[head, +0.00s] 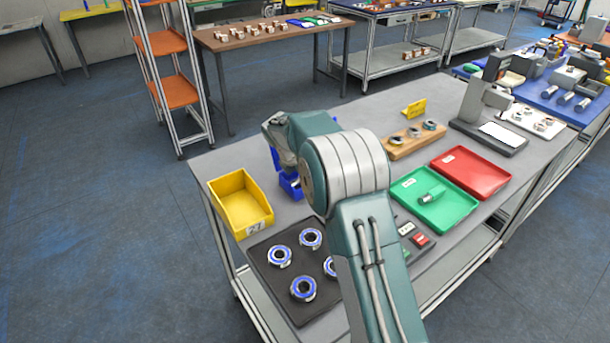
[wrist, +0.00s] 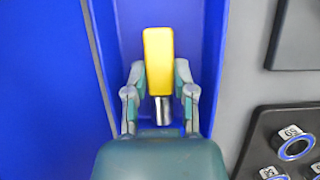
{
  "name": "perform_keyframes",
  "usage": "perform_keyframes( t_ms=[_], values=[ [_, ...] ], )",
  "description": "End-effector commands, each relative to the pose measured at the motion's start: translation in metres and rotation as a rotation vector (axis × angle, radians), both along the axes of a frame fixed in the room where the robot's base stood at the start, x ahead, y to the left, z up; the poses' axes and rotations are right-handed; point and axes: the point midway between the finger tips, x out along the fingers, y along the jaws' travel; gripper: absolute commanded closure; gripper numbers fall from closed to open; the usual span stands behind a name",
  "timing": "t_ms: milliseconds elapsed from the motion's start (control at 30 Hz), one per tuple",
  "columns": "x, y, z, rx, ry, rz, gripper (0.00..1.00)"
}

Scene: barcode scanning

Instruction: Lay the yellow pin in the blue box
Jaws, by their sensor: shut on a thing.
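The yellow pin (wrist: 158,62) has a yellow block-like body and a short metal end. In the wrist view my gripper (wrist: 160,80) is shut on it, one finger on each side. The pin is over or inside the blue box (wrist: 212,60), whose walls rise around it. I cannot tell whether it touches the floor of the box. In the head view the blue box (head: 290,186) is mostly hidden behind my arm, and the pin and fingertips are hidden too.
A yellow bin (head: 228,188) stands to the left of the blue box. A dark tray (head: 262,262) with several blue-ringed parts lies in front. A green tray (head: 405,190) and a red tray (head: 485,170) lie to the right. Another blue surface (wrist: 45,90) adjoins the box.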

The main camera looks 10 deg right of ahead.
Motion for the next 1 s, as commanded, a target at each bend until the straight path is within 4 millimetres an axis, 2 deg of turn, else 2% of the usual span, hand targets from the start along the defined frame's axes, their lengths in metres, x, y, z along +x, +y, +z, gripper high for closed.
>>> perform_keyframes(
  t_ms=[100, 133, 167, 200, 633, 767, 1000],
  values=[
    [0.0, 0.0, -0.003, 0.0, 0.001, 0.0, 1.0],
    [0.0, 0.0, -0.003, 0.0, 0.001, 0.0, 0.53],
    [0.0, 0.0, -0.003, 0.0, 0.001, 0.0, 0.4],
    [0.0, 0.0, -0.003, 0.0, 0.001, 0.0, 0.32],
    [0.0, 0.0, 0.003, 0.0, -0.002, -0.001, 0.32],
    [-0.002, 0.006, 0.02, 0.0, -0.003, 0.0, 0.32],
    [-0.01, 0.025, 0.067, 0.001, -0.003, 0.002, 0.32]
  ],
)
